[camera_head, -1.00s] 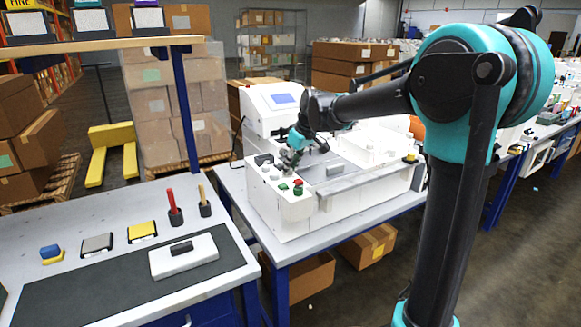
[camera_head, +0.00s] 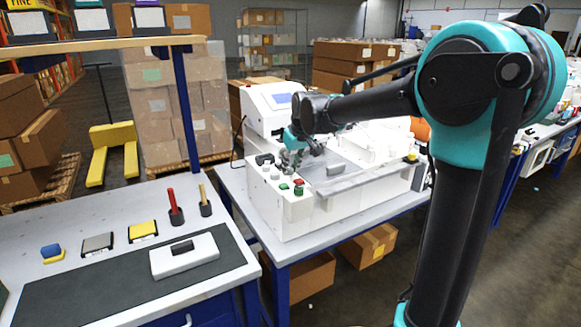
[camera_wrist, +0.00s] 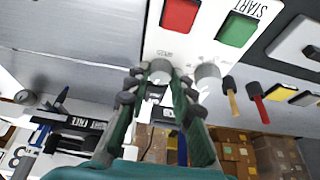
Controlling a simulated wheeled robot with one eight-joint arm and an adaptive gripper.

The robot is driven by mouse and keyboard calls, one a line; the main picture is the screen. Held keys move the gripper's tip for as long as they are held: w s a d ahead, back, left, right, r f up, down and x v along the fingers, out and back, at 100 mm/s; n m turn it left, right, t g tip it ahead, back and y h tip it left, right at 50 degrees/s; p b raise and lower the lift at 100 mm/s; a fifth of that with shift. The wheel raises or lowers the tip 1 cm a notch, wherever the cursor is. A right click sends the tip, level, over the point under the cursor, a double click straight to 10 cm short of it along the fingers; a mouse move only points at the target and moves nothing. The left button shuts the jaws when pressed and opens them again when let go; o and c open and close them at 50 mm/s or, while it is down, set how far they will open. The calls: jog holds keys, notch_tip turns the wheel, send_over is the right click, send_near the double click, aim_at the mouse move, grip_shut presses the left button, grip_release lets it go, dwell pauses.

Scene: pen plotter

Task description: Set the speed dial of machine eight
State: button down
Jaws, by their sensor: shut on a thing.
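The white plotter machine (camera_head: 285,218) stands on a blue-legged table in the head view. In the wrist view my gripper (camera_wrist: 160,80) is shut on a round grey knob (camera_wrist: 160,68). A second grey knob (camera_wrist: 208,71) sits just right of the fingers. The red button (camera_wrist: 179,14) and the green START button (camera_wrist: 237,29) show beyond them. The knobs' markings are too small to read.
A workbench (camera_head: 105,205) at left holds a dark mat, a white block with a dark handle (camera_head: 184,255), and red and yellow tools in holders. Boxes (camera_head: 367,240) sit under the table.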

jog(key=c, duration=1.3)
grip_release()
jog(key=v, duration=1.2)
